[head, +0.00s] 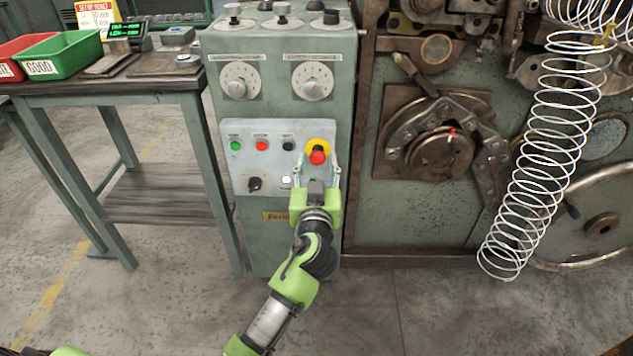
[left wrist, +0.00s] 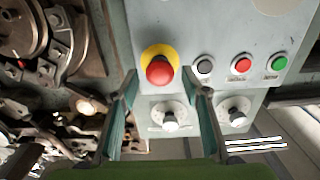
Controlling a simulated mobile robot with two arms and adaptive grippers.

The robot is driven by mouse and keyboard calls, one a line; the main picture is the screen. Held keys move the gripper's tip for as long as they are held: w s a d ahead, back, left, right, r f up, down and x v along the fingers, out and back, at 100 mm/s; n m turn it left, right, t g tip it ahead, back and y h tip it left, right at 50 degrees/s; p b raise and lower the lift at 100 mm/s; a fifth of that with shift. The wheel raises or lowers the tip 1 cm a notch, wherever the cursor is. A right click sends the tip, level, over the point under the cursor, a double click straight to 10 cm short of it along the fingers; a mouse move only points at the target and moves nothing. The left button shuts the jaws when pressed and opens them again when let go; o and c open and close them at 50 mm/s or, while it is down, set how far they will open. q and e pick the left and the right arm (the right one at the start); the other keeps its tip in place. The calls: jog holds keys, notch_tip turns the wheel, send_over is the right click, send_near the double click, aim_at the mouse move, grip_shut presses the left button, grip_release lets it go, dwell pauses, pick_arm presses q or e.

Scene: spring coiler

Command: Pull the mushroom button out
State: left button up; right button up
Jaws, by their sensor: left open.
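The red mushroom button (head: 318,157) sits on a yellow collar at the right end of the control panel (head: 270,190) on the grey-green cabinet. It also shows in the left wrist view (left wrist: 160,71), upper middle. My left gripper (head: 320,170) is in front of the panel with its fingers apart. In the left wrist view its two fingers (left wrist: 160,78) stand on either side of the button's line, with visible gaps to the red head. I cannot tell exactly how deep the fingertips reach relative to it. My right gripper is not in view.
Green (head: 236,145), red (head: 262,145) and black (head: 288,145) buttons lie left of the mushroom button. A black selector knob (head: 255,184) is below. Coiler machinery and a wire spring (head: 545,150) stand right. A bench (head: 150,85) with bins stands left.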

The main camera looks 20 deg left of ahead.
pick_arm(q)
jog(key=v, duration=1)
